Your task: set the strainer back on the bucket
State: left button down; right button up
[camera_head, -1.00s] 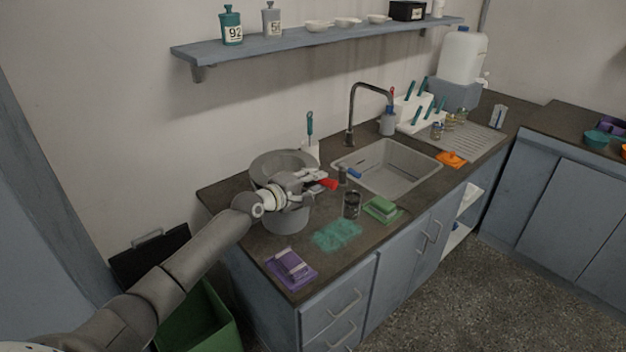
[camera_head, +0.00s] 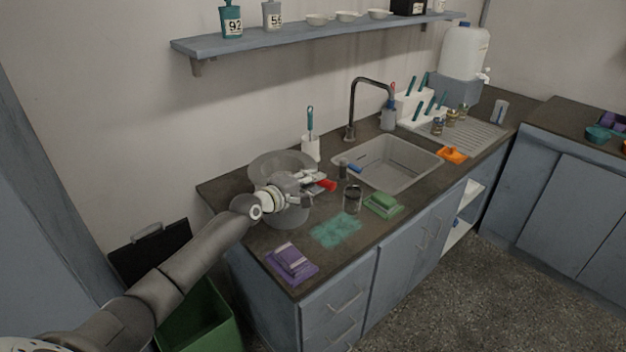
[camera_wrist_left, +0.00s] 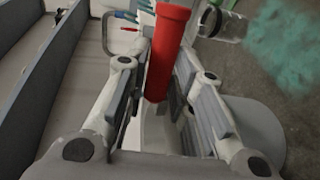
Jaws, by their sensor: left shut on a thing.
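The grey bucket (camera_head: 290,222) stands on the dark counter left of the sink. A grey round rim (camera_head: 280,160) shows at its top; I cannot tell whether this is the strainer's bowl or the bucket's own rim. My left gripper (camera_head: 310,184) is over the right front of the bucket top, shut on the strainer's red handle (camera_head: 327,185). In the left wrist view the red handle (camera_wrist_left: 168,45) stands between the fingers (camera_wrist_left: 164,95). The gripper and wrist hide part of the bucket top, so contact between strainer and bucket is unclear. My right gripper is not in view.
A glass jar (camera_head: 352,199), a green sponge (camera_head: 383,203), a teal powder patch (camera_head: 337,229) and a purple stack (camera_head: 291,261) lie right and front of the bucket. A white holder with a brush (camera_head: 310,148) stands behind. The sink (camera_head: 390,165) is to the right.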

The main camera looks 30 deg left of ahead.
pick_arm(q)
jog(key=c, duration=1.2)
grip_release()
jog(key=shift+o, duration=0.2)
jog(key=shift+s, duration=0.1)
jog(key=shift+s, duration=0.1)
jog(key=v, duration=1.1)
jog(key=shift+s, duration=0.35)
